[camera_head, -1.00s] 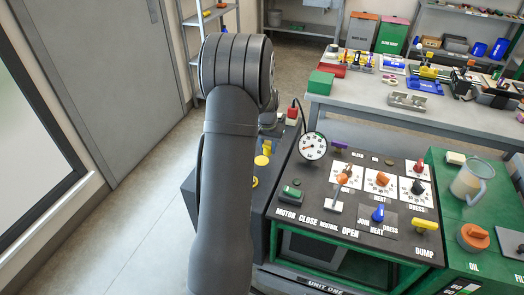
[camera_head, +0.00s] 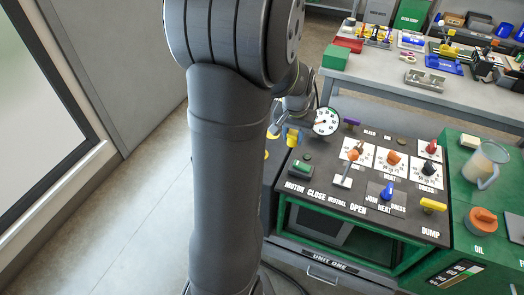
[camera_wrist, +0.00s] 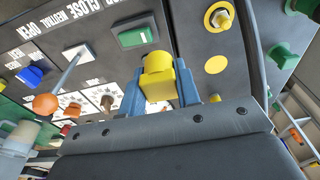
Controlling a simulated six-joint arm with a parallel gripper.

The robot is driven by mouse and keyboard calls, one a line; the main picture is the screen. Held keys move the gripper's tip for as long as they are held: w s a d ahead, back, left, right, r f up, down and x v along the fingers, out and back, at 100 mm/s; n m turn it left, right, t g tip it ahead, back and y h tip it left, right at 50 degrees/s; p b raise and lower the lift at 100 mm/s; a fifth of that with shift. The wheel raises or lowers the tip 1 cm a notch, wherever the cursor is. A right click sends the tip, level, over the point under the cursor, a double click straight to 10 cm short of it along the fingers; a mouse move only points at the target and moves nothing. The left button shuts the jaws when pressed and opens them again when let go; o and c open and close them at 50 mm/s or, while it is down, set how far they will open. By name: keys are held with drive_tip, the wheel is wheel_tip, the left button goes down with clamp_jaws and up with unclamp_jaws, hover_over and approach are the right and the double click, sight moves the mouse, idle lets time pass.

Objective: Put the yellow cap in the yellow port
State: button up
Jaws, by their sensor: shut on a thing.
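My gripper (camera_wrist: 160,98) is shut on the yellow cap (camera_wrist: 158,75), which sits between its two blue-grey fingers. In the head view the held yellow cap (camera_head: 292,137) shows just left of the dial gauge, above the dark side panel. A yellow ring with a metal fitting in it, which looks like the yellow port (camera_wrist: 218,17), is on the dark panel in the wrist view, up and right of the cap and apart from it. A flat yellow disc (camera_wrist: 215,64) lies nearer on the same panel. My arm hides much of this panel in the head view.
The control panel with a green switch (camera_wrist: 137,37) and an orange-knobbed lever (camera_wrist: 46,104) is beside the gripper. The round gauge (camera_head: 326,121) stands close to it. A green knob (camera_wrist: 303,6) is at the far right. A workbench (camera_head: 400,87) is behind.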

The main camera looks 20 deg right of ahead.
drive_tip(key=shift+s+a+f, duration=0.1)
drive_tip(key=shift+s+a, duration=0.05)
drive_tip(key=shift+a, duration=0.25)
drive_tip(key=w+a+f, duration=0.2)
drive_tip(key=w, duration=0.1)
drive_tip(key=w+a+f, duration=0.2)
drive_tip(key=w, duration=0.1)
drive_tip(key=w+a+f, duration=0.2)
drive_tip(key=w, duration=0.1)
drive_tip(key=shift+w+f, duration=0.25)
drive_tip(key=shift+f, duration=2.15)
drive_tip(key=o, duration=0.5)
drive_tip(key=shift+f, duration=0.2)
drive_tip(key=o, duration=0.4)
drive_tip(key=shift+o, duration=0.2)
drive_tip(key=shift+r, duration=0.1)
wheel_tip(320, 180, up, 12)
drive_tip(key=s+a, duration=0.1)
